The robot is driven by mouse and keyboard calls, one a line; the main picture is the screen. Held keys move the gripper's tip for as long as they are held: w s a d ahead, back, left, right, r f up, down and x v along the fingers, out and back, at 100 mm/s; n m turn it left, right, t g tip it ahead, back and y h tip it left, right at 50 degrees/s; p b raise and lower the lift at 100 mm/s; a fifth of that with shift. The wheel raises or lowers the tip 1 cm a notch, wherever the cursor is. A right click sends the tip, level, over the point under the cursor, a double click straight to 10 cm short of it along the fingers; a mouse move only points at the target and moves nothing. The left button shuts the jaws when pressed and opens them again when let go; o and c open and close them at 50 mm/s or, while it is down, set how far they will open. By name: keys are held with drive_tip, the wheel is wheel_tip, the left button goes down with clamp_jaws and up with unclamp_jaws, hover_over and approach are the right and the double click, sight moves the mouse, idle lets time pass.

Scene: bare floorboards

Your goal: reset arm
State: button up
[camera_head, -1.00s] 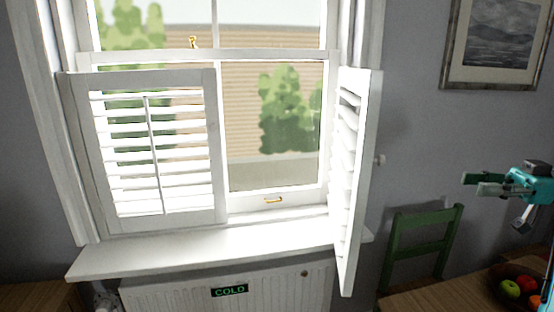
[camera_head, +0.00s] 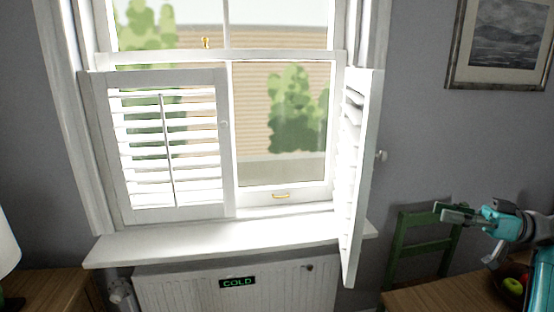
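My gripper (camera_head: 449,211) is at the right edge of the view, on my teal and grey arm. Its two fingers point left and look apart, with nothing between them. It hangs in the air in front of the green chair's back, above the wooden table. The wrist shows, and the rest of the arm runs out of view at the right.
A window with a shut left shutter (camera_head: 170,150) and a swung-out right shutter (camera_head: 358,180) stands ahead. A sill (camera_head: 230,240) and radiator (camera_head: 270,290) are below. A green chair (camera_head: 420,245), wooden table (camera_head: 430,298) and fruit bowl (camera_head: 512,290) are at right. A lamp (camera_head: 6,245) is at left.

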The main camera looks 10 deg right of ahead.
drive_tip(key=w+a+f+m+t+h, duration=0.2)
drive_tip(key=a+f+m, duration=0.15)
drive_tip(key=f, duration=0.45)
drive_tip(key=w+a+f+m+t+h, duration=0.1)
drive_tip(key=a+f+m+t+h, duration=0.2)
drive_tip(key=f, duration=0.5)
drive_tip(key=w+a+f+m+t+h, duration=0.1)
drive_tip(key=w+a+f+m, duration=0.1)
drive_tip(key=a+f+m, duration=0.45)
drive_tip(key=s+a+f+m+h, duration=0.1)
drive_tip(key=s+a+f+h, duration=0.25)
drive_tip(key=s+f, duration=0.45)
drive_tip(key=s+a+f+m+h, duration=0.1)
drive_tip(key=s+a+f+h, duration=0.25)
drive_tip(key=f, duration=0.85)
drive_tip(key=s+a+f+g+h, duration=0.1)
drive_tip(key=s+a+f+h, duration=0.1)
drive_tip(key=s, duration=0.7)
drive_tip(key=s+a+f+h, duration=0.2)
drive_tip(key=s+a, duration=0.1)
drive_tip(key=s, duration=0.7)
drive_tip(key=s+a+r+n+t, duration=0.1)
drive_tip(key=s+r+n, duration=0.3)
drive_tip(key=s+r, duration=0.9)
drive_tip(key=s+a, duration=0.1)
drive_tip(key=s, duration=0.2)
drive_tip(key=shift+s+r+n, duration=0.2)
drive_tip(key=shift+r+n, duration=0.1)
drive_tip(key=shift+n, duration=0.1)
